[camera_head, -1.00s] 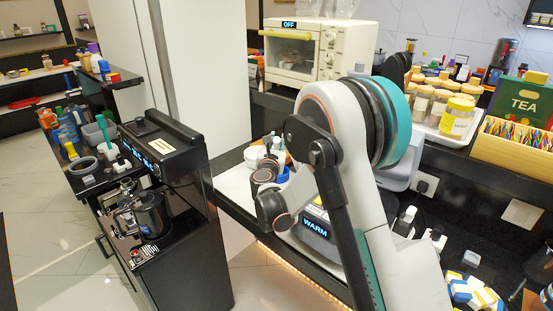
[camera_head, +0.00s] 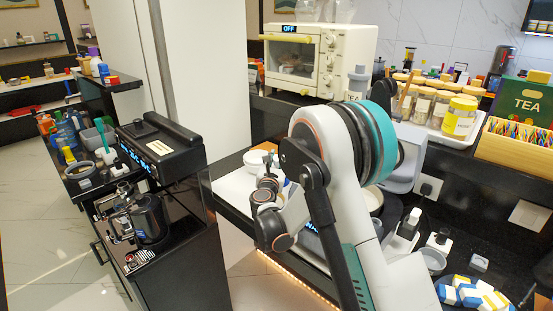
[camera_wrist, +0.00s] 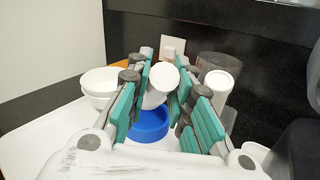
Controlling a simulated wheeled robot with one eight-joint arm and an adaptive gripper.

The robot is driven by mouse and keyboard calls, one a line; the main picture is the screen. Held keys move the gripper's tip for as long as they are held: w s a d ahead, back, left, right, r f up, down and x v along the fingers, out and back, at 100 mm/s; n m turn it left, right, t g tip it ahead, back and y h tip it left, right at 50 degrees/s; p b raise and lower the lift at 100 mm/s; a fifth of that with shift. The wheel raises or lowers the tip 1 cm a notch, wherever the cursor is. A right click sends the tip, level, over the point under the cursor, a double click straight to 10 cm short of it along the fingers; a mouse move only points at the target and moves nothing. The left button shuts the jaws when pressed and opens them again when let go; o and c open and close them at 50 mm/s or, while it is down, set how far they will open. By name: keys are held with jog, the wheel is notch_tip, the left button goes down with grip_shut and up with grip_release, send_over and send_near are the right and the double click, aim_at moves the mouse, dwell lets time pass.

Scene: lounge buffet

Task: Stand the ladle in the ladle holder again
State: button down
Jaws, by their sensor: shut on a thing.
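My gripper (camera_wrist: 165,92) shows in the wrist view with its teal pads on both sides of a white, round-ended piece (camera_wrist: 163,77), which looks like part of the ladle. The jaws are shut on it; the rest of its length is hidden. A blue ring-shaped vessel (camera_wrist: 150,124), perhaps the ladle holder, sits on the white surface (camera_wrist: 65,148) below and behind the jaws. I cannot tell whether the held piece touches it. In the head view my arm hides most of the gripper and the ladle.
White bowls (camera_wrist: 101,82) stand left of the gripper, and a white cup (camera_wrist: 218,84) and clear container (camera_wrist: 212,64) stand right. A dark wall is close behind.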

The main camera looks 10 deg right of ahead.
jog(key=shift+f, duration=2.95)
jog(key=c, duration=1.3)
grip_release()
jog(key=shift+c, duration=0.2)
jog(key=v, duration=1.2)
jog(key=o, duration=1.2)
jog(key=shift+w+f, duration=0.1)
jog(key=shift+o, duration=0.2)
